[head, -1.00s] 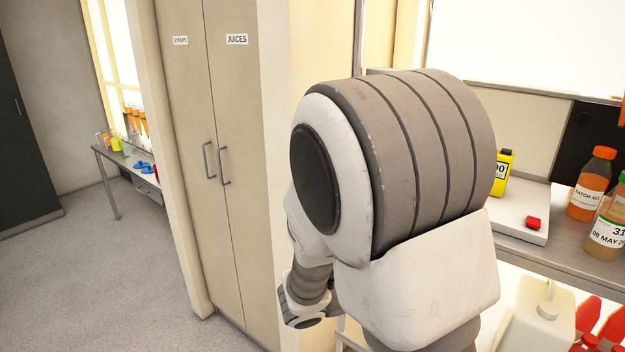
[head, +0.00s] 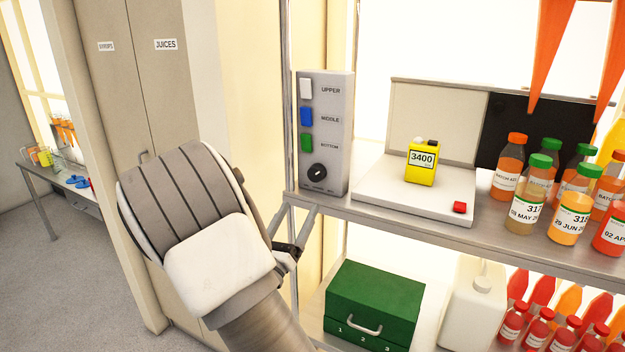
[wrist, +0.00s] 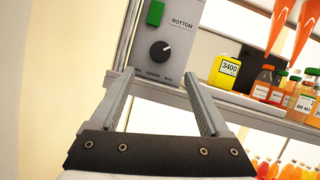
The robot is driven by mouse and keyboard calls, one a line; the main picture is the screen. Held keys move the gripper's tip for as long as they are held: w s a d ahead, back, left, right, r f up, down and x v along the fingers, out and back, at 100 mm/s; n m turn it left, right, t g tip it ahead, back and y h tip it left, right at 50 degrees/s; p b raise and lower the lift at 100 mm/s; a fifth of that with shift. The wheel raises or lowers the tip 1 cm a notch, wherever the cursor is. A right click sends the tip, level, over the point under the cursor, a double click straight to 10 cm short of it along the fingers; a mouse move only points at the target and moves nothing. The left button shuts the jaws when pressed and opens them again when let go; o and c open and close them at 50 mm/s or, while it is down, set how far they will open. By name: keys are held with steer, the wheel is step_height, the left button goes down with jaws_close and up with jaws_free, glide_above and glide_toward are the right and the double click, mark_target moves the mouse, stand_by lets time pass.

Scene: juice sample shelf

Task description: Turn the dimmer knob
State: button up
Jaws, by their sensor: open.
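The dimmer knob (head: 317,171) is a black round dial low on the grey control box (head: 342,122), below the white, blue and green switches. It also shows in the wrist view (wrist: 160,50), with a pale pointer mark and small print under it. My gripper (wrist: 160,82) is open and empty. Its two fingers reach up toward the box, and in that view the knob appears between and beyond their tips, apart from them. In the head view my gripper (head: 299,232) is partly hidden behind my arm, below the control box.
A white scale plate (head: 380,200) with a yellow 3400 device (head: 422,162) and a red button (head: 459,207) stands right of the box. Several juice bottles (head: 530,205) crowd farther right. A shelf post (head: 288,100) stands close left. A green drawer box (head: 375,303) sits below.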

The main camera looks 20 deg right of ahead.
mark_target(314, 179)
steer(key=p+x, duration=0.1)
steer(key=x, duration=0.8)
steer(key=shift+w+d+r, duration=0.15)
steer(key=shift+w+d, duration=0.05)
steer(key=shift+d, duration=0.05)
steer(key=shift+c, duration=0.3)
steer(key=c, duration=1.2)
jaws_close()
